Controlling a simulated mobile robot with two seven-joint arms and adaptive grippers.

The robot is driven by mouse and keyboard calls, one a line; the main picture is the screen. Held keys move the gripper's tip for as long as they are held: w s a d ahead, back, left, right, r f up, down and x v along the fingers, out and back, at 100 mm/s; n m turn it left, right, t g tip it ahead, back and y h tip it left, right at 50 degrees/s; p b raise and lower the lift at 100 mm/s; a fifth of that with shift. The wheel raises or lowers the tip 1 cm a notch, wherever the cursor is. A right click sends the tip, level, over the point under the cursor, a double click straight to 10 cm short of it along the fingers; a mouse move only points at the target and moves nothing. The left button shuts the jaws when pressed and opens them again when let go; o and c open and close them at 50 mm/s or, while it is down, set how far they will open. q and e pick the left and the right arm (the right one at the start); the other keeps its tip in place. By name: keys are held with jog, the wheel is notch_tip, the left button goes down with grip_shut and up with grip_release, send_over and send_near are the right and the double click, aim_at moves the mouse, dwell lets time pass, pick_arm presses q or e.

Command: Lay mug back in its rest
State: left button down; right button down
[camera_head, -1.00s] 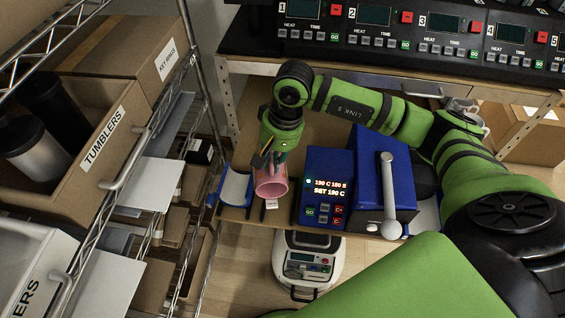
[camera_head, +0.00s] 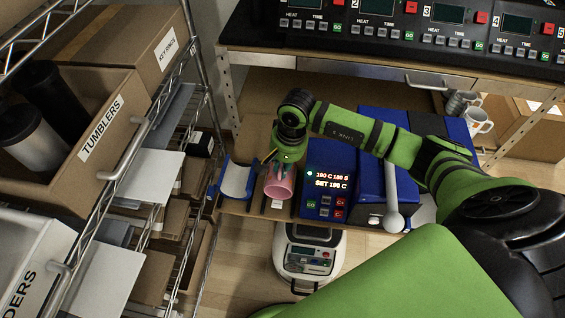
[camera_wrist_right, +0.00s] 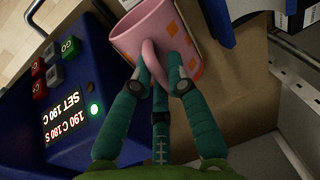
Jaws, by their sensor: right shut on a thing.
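The pink mug (camera_head: 279,187) with orange squares is held by my right gripper (camera_head: 279,166) just left of the press. In the right wrist view the fingers (camera_wrist_right: 163,72) are shut on the mug's handle, and the mug (camera_wrist_right: 133,40) lies tilted with its opening to the left. The rest (camera_head: 236,182), a blue holder with a pale curved cradle, is empty and stands left of the mug, with a gap between them. Whether the mug touches the table is not clear. My left gripper is not in view.
The blue mug press (camera_head: 327,181) with a lit display and a grey lever (camera_head: 392,195) stands close right of the mug. A wire shelf with a tumbler box (camera_head: 100,125) is at the left. White mugs (camera_head: 478,122) stand at the back right.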

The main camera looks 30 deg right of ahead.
jog(key=shift+f+b, duration=0.55)
jog(key=shift+f, duration=0.65)
grip_release()
jog(key=shift+r, duration=0.1)
dwell(0.5)
jog(key=shift+r+p, duration=2.2)
jog(key=shift+r, duration=1.7)
